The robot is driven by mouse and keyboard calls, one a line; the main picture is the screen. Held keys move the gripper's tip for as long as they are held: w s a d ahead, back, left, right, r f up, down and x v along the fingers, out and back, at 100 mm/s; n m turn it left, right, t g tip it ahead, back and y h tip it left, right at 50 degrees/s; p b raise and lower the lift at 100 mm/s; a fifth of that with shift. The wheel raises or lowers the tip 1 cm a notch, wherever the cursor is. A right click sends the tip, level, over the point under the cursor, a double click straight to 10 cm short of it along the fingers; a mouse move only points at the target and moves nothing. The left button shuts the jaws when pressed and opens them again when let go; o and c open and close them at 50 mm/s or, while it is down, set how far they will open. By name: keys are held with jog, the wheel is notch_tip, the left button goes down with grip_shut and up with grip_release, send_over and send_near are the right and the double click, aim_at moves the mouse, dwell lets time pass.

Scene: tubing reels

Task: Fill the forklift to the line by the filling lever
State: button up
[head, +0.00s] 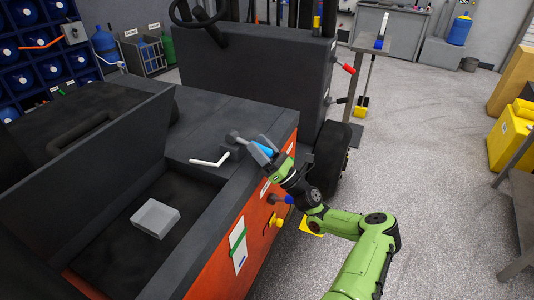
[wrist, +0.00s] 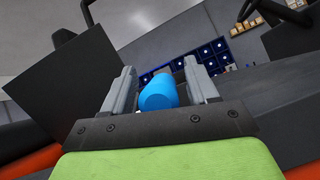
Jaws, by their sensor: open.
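The forklift (head: 190,255) has an orange side and dark grey top. My gripper (head: 257,148) is open at its near upper edge. A blue grip (wrist: 158,94) lies between the fingers in the wrist view; contact is unclear. In the head view this grip is partly hidden by the gripper, beside a grey round-ended part (head: 234,136). Which part is the filling lever is not clear. A white bent handle (head: 210,161) lies on the top nearby. A pale panel with a green stripe (head: 238,242) is on the orange side, beside a yellow fitting (head: 276,221).
A grey block (head: 155,217) lies in the forklift's open recess. A wheel (head: 330,160) stands just beyond my arm. A grey table (head: 520,200) and yellow containers (head: 507,138) are at the right. The floor between them and the forklift is clear.

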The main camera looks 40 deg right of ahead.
jog(key=v, duration=1.5)
jog(key=shift+s+f, duration=0.15)
jog(key=shift+f, duration=0.05)
jog(key=shift+d, duration=0.1)
jog(key=d+r+n+g+y+b, duration=0.1)
jog(key=d+r+n+g, duration=0.15)
jog(key=n, duration=0.55)
jog(key=d+r+n+g+y, duration=0.1)
jog(key=r+n+g+y, duration=0.15)
jog(key=n, duration=0.45)
jog(key=shift+g+h, duration=0.35)
jog(key=shift+g, duration=0.05)
jog(key=x, duration=0.4)
jog(key=b+x, duration=0.1)
jog(key=x, duration=0.4)
jog(key=b+x, duration=0.1)
jog(key=x, duration=0.4)
jog(key=shift+a+f, duration=0.2)
jog(key=shift+a, duration=0.2)
grip_shut()
